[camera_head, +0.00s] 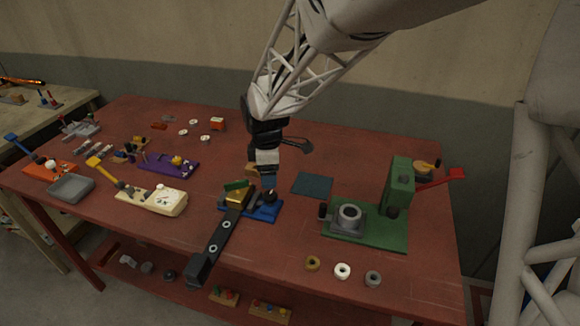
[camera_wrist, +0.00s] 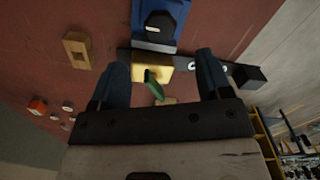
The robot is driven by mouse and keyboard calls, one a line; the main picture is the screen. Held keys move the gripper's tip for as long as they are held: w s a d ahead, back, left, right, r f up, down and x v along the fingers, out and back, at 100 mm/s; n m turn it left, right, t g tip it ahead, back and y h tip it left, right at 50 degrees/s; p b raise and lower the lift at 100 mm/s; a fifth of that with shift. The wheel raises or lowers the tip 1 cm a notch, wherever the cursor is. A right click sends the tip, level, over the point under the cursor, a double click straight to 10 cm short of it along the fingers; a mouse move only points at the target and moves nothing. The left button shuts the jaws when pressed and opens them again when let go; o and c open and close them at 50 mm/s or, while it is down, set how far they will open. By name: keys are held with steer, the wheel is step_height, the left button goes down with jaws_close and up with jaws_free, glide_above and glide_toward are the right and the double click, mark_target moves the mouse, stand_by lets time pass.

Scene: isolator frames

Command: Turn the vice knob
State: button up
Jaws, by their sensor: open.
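The vice has a blue base (camera_head: 262,212) and stands near the front middle of the red table. A dark knob (camera_head: 270,196) sits on the blue base; in the wrist view the knob (camera_wrist: 160,24) shows at the top, beyond my fingertips. A gold block (camera_head: 238,197) with a green piece (camera_head: 236,185) sits beside it, and a long black bar (camera_head: 218,237) runs toward the table's front edge. My gripper (camera_head: 268,177) is above the knob and blue base, pointing down. In the wrist view its two fingers (camera_wrist: 161,63) are apart with nothing gripped between them.
A green press (camera_head: 398,190) with a red lever stands to the right, with several small rings (camera_head: 342,271) in front of it. A dark teal mat (camera_head: 312,184) lies behind. A cream fixture (camera_head: 152,200) and a purple one (camera_head: 168,164) stand to the left.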

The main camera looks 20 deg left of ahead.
mark_target(270, 195)
steer(key=shift+f, duration=3.85)
steer(key=c, duration=0.9)
